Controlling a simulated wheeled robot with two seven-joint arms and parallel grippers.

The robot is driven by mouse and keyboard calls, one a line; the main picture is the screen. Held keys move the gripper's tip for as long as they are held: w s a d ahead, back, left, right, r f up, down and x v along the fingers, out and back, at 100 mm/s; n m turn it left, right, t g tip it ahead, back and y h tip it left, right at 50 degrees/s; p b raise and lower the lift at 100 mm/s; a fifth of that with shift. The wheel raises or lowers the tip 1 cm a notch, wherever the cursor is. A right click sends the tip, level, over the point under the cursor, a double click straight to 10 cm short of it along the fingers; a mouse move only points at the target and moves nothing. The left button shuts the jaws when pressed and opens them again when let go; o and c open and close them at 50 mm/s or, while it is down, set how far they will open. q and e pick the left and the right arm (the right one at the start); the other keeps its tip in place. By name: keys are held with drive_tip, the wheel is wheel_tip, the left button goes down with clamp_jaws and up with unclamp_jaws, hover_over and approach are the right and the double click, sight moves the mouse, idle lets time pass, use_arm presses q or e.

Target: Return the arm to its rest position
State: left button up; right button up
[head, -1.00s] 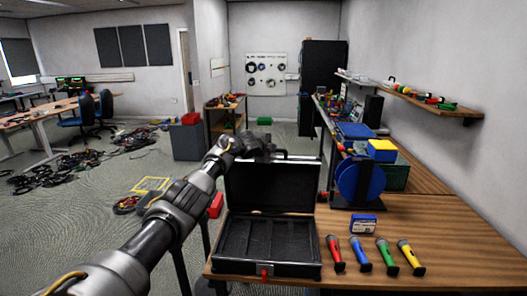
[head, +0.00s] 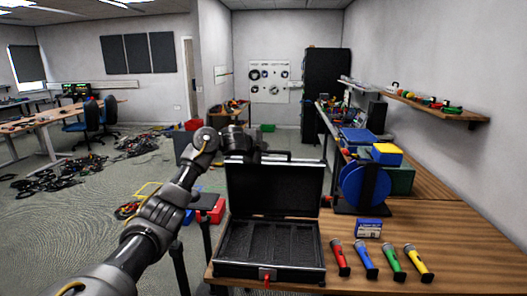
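My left arm comes in from the lower left. Its gripper (head: 256,150) is small and dark, at the top edge of the open case lid, and its fingers cannot be made out, nor whether it touches the lid. The black case (head: 225,268) stands open on the wooden table, with its lid upright and dark slots of foam inside that look empty. A red latch or tag hangs at its front. My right gripper is not in view.
Red, blue, green and yellow microphones (head: 365,258) lie right of the case on the table (head: 465,265). A small blue-white box (head: 368,228) and a blue reel (head: 364,186) stand behind them. Red boxes (head: 212,210) stand left of the case. Cables lie on the floor (head: 60,230).

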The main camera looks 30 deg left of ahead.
use_arm(q)
drive_tip(key=s+d+f+n+g, duration=0.1)
drive_tip(key=d+f, duration=0.3)
drive_tip(key=f, duration=0.4)
drive_tip(key=s+d+f, duration=0.2)
drive_tip(key=d+f, duration=0.3)
drive_tip(key=f, duration=0.2)
drive_tip(key=s+d+f+n+g, duration=0.1)
drive_tip(key=s+d+f, duration=0.3)
drive_tip(key=s+f, duration=0.25)
drive_tip(key=s+d+f+n+g, duration=0.1)
drive_tip(key=s+d+f+n, duration=0.1)
drive_tip(key=s+d+f, duration=0.45)
drive_tip(key=s+d+f+n+g, duration=0.2)
drive_tip(key=s+f+n, duration=0.15)
drive_tip(key=s, duration=0.85)
drive_tip(key=s+d+f+n+g, duration=0.1)
drive_tip(key=s+f+n+g, duration=0.3)
drive_tip(key=s, duration=0.9)
drive_tip(key=s+d+f+n+g, duration=0.15)
drive_tip(key=s+f, duration=0.35)
drive_tip(key=s, duration=0.7)
wheel_tip(320, 180, down, 28)
drive_tip(key=s, duration=0.2)
drive_tip(key=s+a+f+g, duration=0.1)
drive_tip(key=s+a+f, duration=0.1)
drive_tip(key=s+f, duration=1.1)
drive_tip(key=shift+s+a+f+h+b, duration=0.25)
drive_tip(key=shift+s+f+h+b, duration=0.1)
drive_tip(key=shift+s, duration=0.85)
